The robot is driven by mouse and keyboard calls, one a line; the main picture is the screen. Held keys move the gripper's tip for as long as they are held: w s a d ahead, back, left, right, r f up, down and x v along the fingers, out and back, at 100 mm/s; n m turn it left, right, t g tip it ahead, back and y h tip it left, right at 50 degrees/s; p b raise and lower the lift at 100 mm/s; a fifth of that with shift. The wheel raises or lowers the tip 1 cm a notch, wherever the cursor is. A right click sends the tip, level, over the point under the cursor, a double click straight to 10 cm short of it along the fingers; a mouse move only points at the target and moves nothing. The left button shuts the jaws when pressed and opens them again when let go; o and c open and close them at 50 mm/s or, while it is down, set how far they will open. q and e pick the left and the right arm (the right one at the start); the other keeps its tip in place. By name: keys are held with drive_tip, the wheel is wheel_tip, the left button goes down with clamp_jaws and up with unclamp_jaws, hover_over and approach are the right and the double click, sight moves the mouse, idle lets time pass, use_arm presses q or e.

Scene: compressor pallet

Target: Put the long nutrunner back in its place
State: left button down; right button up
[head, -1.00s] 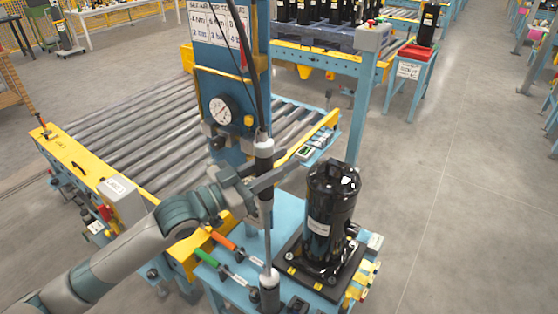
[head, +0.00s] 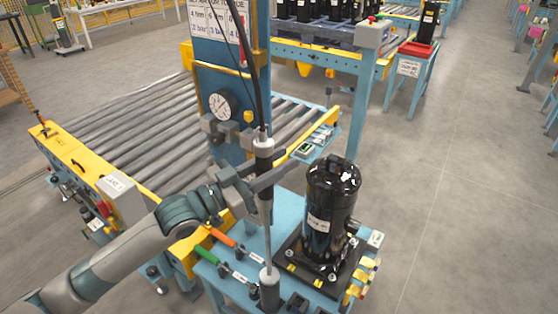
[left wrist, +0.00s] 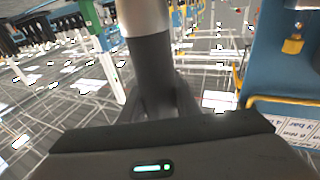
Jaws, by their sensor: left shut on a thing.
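The long nutrunner (head: 264,152) hangs upright, with a dark grip, a thin shaft and a cable running up from its top. My left gripper (head: 268,178) is shut on the nutrunner around its dark body. The nutrunner's lower end meets a dark cylindrical holder (head: 269,288) on the blue bench; I cannot tell how deep it sits. In the left wrist view the nutrunner (left wrist: 150,62) stands between my fingers, with its grey metal part above the dark grip. My right gripper is not in view.
A black compressor (head: 331,205) stands on a dark base right of the nutrunner. Orange-handled (head: 222,237) and green-handled (head: 203,254) tools lie on the bench (head: 285,212) to the left. A blue post with a gauge (head: 222,106) rises behind. A roller conveyor (head: 130,115) lies left.

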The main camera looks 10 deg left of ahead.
use_arm(q)
drive_tip(key=shift+f+b, duration=0.7)
drive_tip(key=shift+f, duration=0.3)
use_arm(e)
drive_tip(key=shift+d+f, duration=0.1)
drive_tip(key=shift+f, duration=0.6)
use_arm(q)
drive_tip(key=c, duration=1.3)
unclamp_jaws()
drive_tip(key=shift+o, duration=0.2)
drive_tip(key=b+v, duration=0.5)
drive_tip(key=v, duration=1.2)
drive_tip(key=shift+s+b, duration=0.2)
drive_tip(key=shift+b, duration=0.2)
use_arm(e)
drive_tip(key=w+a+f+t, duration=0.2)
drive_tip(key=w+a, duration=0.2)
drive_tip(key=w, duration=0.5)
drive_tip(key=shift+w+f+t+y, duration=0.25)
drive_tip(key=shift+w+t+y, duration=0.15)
use_arm(q)
drive_tip(key=shift+a, duration=0.15)
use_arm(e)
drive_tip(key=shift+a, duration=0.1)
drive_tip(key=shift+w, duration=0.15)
